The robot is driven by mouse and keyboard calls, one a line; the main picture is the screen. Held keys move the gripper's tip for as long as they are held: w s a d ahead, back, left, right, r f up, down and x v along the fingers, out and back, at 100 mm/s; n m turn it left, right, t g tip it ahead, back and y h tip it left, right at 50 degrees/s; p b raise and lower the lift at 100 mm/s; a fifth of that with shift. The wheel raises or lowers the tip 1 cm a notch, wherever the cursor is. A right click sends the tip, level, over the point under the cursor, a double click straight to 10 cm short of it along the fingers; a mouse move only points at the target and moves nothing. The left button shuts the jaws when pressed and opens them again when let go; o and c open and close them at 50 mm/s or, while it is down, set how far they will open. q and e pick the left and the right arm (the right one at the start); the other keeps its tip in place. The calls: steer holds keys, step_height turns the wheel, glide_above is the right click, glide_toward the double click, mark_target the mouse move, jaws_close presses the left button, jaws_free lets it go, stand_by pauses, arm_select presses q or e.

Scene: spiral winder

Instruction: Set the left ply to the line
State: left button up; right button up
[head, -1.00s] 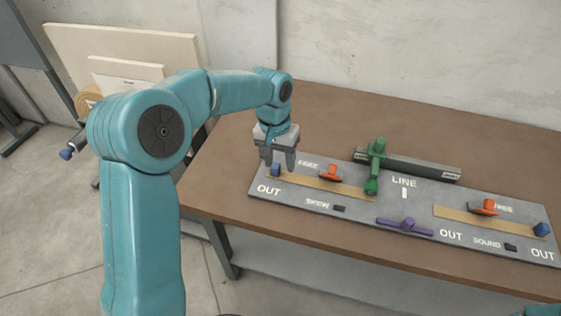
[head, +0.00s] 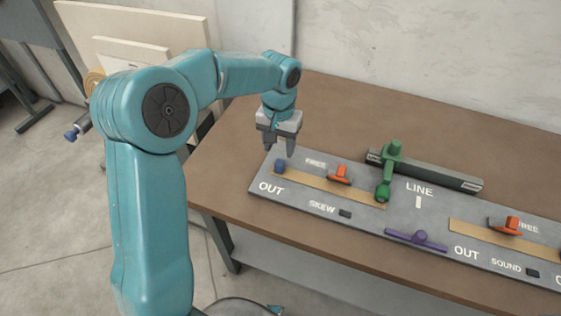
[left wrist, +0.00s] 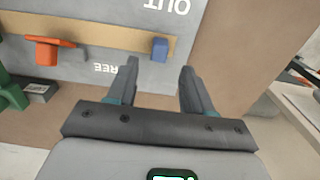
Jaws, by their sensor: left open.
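The left ply, a tan strip (head: 315,187), lies on the grey board between the OUT and FREE labels. A small blue block (head: 280,166) stands at its left end, and an orange handle (head: 340,174) sits partway along it. My left gripper (head: 279,150) is open and empty, pointing down just above and behind the blue block. In the left wrist view the blue block (left wrist: 160,48) shows beyond and between my open fingertips (left wrist: 160,68), apart from them. The LINE mark (head: 418,202) is a white bar near the board's middle. My right gripper is out of view.
A green lever (head: 388,172) stands between the left strip and LINE, in front of a dark bar (head: 440,175). A second tan strip (head: 475,236) with an orange handle (head: 508,225) lies right.

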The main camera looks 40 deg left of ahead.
mark_target(279, 162)
arm_select(q)
step_height(279, 162, down, 7)
steer(key=shift+f, duration=0.1)
